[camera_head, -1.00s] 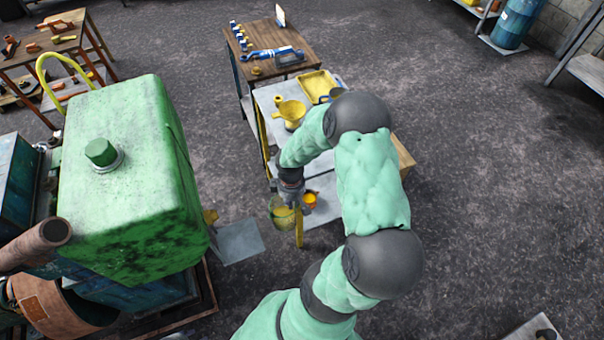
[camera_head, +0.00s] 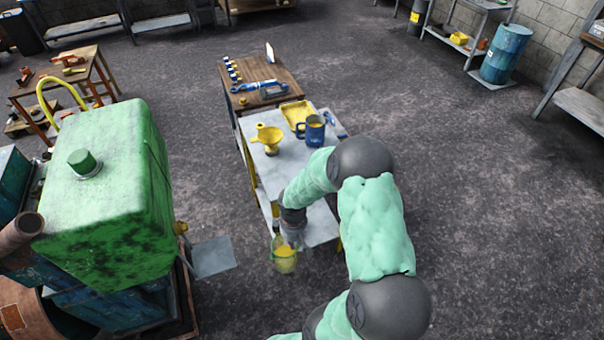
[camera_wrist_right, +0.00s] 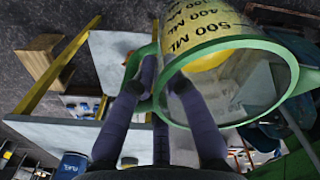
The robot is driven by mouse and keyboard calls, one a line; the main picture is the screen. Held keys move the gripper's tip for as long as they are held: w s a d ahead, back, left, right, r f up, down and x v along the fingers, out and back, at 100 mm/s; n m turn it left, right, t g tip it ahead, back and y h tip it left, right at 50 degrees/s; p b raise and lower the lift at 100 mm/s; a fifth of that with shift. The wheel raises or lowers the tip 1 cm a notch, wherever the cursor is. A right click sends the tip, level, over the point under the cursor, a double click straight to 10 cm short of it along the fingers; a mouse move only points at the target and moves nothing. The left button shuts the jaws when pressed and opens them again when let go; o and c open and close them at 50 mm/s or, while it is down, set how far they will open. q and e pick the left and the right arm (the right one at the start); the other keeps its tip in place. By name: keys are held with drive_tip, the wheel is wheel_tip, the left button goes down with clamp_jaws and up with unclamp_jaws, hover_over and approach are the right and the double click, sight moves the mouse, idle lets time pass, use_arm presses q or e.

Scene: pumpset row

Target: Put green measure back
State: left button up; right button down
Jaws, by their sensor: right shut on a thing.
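The green measure (camera_head: 285,258) is a clear cup with a green rim and yellow inside. In the right wrist view the measure (camera_wrist_right: 245,42) shows its green rim, handle and a yellow scale with ML marks. My right gripper (camera_head: 288,236) is shut on it and holds it in front of the near end of the cart (camera_head: 297,156). The fingers (camera_wrist_right: 165,85) are at the handle side. The measure hangs clear of the cart top. My left gripper is not in view.
On the cart top stand a yellow funnel (camera_head: 268,139), a yellow tray (camera_head: 300,110) and a blue mug (camera_head: 313,131). A wooden table (camera_head: 262,75) adjoins its far end. A large green tank (camera_head: 105,195) stands at left. Floor to the right is open.

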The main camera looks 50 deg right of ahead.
drive_tip(key=shift+w+a+f, duration=0.3)
drive_tip(key=shift+w+a, duration=0.45)
drive_tip(key=shift+a, duration=0.15)
drive_tip(key=w+a+f, duration=0.1)
drive_tip(key=w+a, duration=0.2)
drive_tip(key=a, duration=0.3)
drive_tip(key=w+a+f, duration=0.2)
drive_tip(key=w+a, duration=0.2)
drive_tip(key=a, duration=0.3)
drive_tip(key=w+a+f+m, duration=0.1)
drive_tip(key=w+a+f, duration=0.1)
drive_tip(key=w+a, duration=0.2)
drive_tip(key=a, duration=0.3)
drive_tip(key=shift+f, duration=0.15)
